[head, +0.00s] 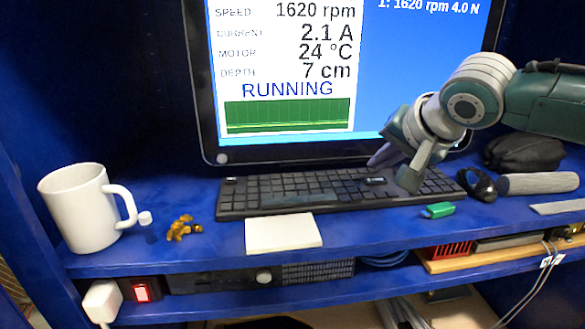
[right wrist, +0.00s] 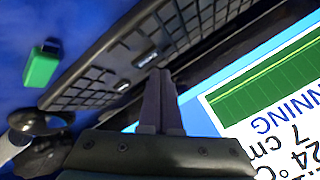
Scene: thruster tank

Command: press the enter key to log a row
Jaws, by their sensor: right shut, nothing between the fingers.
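The black keyboard (head: 300,191) lies on the blue shelf below the monitor; it also shows in the right wrist view (right wrist: 95,70). A wider key (head: 375,181) stands out near its right part, but I cannot read whether it is the enter key. My right gripper (head: 380,157) is shut and empty, over the back right of the keyboard, in front of the monitor's lower edge. Its shut fingers (right wrist: 160,78) point at the keyboard in the right wrist view; contact cannot be told. The monitor (head: 290,88) shows RUNNING and one row, "1: 1620 rpm 4.0 N". My left gripper is not in view.
A white mug (head: 80,210) and a small brass-coloured piece (head: 183,228) stand at the left. A white pad (head: 283,233) lies before the keyboard. A green USB stick (head: 438,210), a black mouse (head: 478,184) and a grey cylinder (head: 537,184) lie at the right.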

